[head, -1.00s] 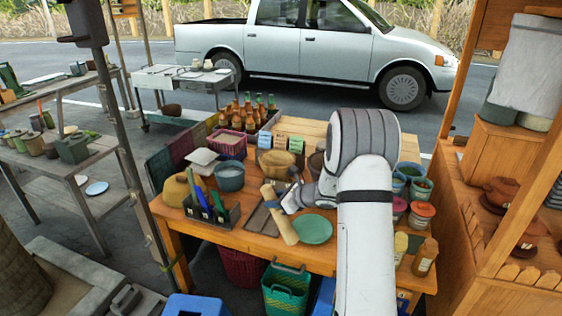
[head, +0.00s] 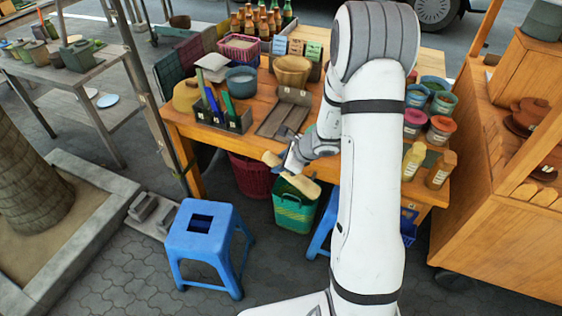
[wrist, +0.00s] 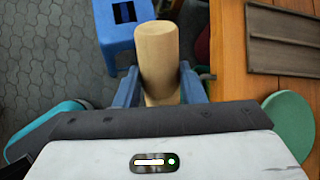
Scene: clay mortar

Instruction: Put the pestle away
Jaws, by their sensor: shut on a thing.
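The pale wooden pestle (head: 303,185) is held in my gripper (head: 291,172), out in front of the orange wooden table (head: 262,152). In the head view it lies tilted, over part of the green basket (head: 293,212). In the wrist view the pestle (wrist: 157,50) stands between the two blue fingers of my gripper (wrist: 160,88), which are shut on it, and its lower part is partly hidden.
A dark caddy (head: 230,120) with blue and green handles stands at the table's left. A blue stool (head: 205,235) stands on the paving in front. A green plate (wrist: 290,122) shows in the wrist view. Bottles (head: 413,165) and tubs stand at the right.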

